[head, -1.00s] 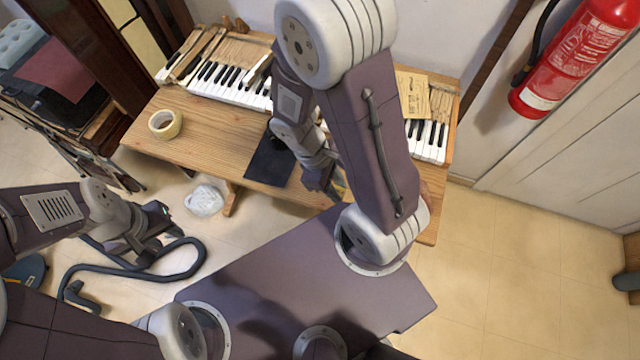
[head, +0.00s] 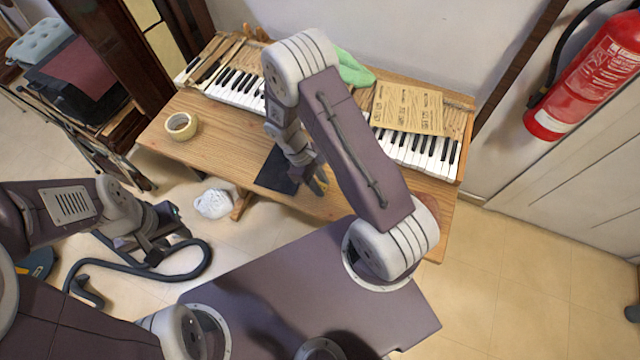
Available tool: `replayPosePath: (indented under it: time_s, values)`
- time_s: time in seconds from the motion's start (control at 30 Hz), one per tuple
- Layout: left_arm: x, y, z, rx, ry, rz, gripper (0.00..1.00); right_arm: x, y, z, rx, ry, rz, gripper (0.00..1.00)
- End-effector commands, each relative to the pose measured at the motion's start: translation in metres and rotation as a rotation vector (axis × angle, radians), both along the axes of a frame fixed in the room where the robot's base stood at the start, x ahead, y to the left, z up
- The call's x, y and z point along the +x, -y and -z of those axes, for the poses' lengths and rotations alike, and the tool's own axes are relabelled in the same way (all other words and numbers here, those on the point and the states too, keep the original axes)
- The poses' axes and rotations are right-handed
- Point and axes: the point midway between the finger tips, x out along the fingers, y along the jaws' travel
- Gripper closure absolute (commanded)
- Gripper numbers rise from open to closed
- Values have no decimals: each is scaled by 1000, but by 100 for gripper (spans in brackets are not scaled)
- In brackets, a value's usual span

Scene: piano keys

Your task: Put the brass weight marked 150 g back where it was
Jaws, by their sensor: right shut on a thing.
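My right gripper (head: 318,186) hangs over the front edge of the wooden bench, just right of a dark mat (head: 268,178). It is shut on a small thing. A yellowish, brass-like bit shows at its fingertips, but the fingers hide most of it and no marking can be read. No other brass weight can be made out on the bench. My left gripper (head: 160,240) is at the lower left, over the floor and away from the bench. Its fingers are too dark and small to tell open from shut.
My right arm hides the bench's middle. A white bag (head: 214,203) and a hose (head: 190,270) are on the floor.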

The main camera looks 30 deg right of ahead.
Motion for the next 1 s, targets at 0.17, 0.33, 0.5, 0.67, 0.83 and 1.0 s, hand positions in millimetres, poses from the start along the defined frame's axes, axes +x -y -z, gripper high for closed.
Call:
replayPosePath:
  time_s: [0.17, 0.33, 0.5, 0.67, 0.83, 1.0]
  values:
    - [0, 0, 0, 0, 0, 0, 64, 0, 0, 6, 1, 1, 0, 100]
    - [0, 0, 1, 0, 0, 0, 64, 0, 0, 8, 0, 0, 0, 100]
    - [0, 0, 2, 0, 0, 0, 64, 0, 0, 10, 0, 1, 0, 51]
    - [0, 0, 2, 0, 0, 0, 64, 0, 0, 10, 1, 1, 0, 51]
    - [0, 0, 2, 0, 0, 0, 64, 0, 0, 9, 1, 1, 0, 51]
    - [0, 0, 0, 0, 0, 0, 64, 6, -4, -9, 1, 6, 0, 51]
